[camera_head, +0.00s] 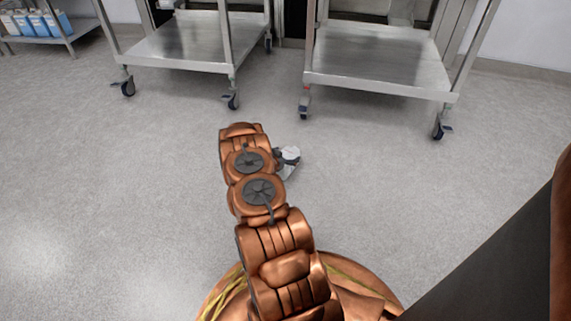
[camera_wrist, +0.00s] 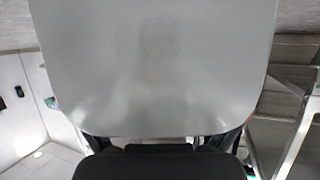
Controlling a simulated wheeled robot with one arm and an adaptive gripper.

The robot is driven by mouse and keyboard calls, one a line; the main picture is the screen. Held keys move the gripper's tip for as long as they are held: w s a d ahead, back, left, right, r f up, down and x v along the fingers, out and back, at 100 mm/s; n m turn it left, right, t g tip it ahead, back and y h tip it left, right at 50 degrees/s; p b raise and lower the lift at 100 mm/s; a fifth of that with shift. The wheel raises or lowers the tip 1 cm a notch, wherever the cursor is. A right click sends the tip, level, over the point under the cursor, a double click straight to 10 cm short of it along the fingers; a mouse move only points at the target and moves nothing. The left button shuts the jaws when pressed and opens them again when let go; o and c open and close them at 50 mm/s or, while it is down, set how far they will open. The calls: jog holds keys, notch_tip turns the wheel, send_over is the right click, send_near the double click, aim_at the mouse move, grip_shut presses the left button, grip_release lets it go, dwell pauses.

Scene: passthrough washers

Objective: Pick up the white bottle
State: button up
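The white bottle (camera_wrist: 155,60) fills the middle of the wrist view as a large, smooth, pale surface very close to the camera. My gripper (camera_wrist: 160,141) shows at the bottom of that view, with dark finger parts at both lower sides of the bottle, and appears shut on it. The fingertips are hidden behind the bottle. In the head view a small white piece (camera_head: 289,155), apparently part of the bottle or gripper, shows just right of my copper arm, above the grey floor. Most of the gripper is hidden by the arm there.
Two steel carts on casters, a left one (camera_head: 180,47) and a right one (camera_head: 380,72), stand ahead. A shelf (camera_head: 50,38) with several white-and-blue containers is at the far left. The floor (camera_head: 110,190) between is clear.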

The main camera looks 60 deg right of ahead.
jog(key=c, duration=1)
